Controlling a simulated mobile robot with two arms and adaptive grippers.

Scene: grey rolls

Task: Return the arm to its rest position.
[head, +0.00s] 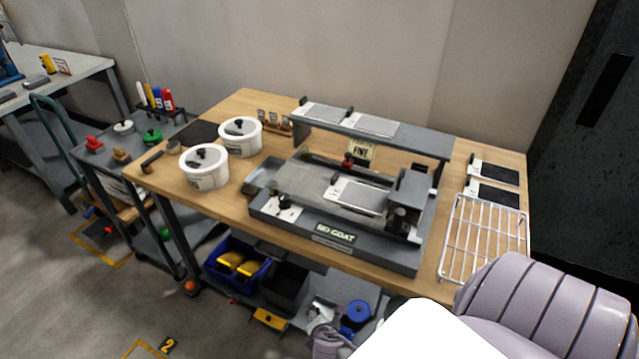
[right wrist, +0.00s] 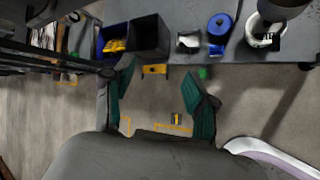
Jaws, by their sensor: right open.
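My right gripper (right wrist: 160,98) shows in the right wrist view with its two green-lined fingers spread wide apart. In the head view my right arm (head: 545,305) comes in from the lower right corner. Its pale lavender segments pass close to the wire rack at the table's right end; I cannot tell whether they touch. My left gripper and left arm are not in view.
The wooden table (head: 235,200) bears a coating machine (head: 335,235), two white lidded pots (head: 205,168) and a wire rack (head: 485,240). A blue bin (head: 237,262) and a black bin (right wrist: 149,38) sit on the lower shelf.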

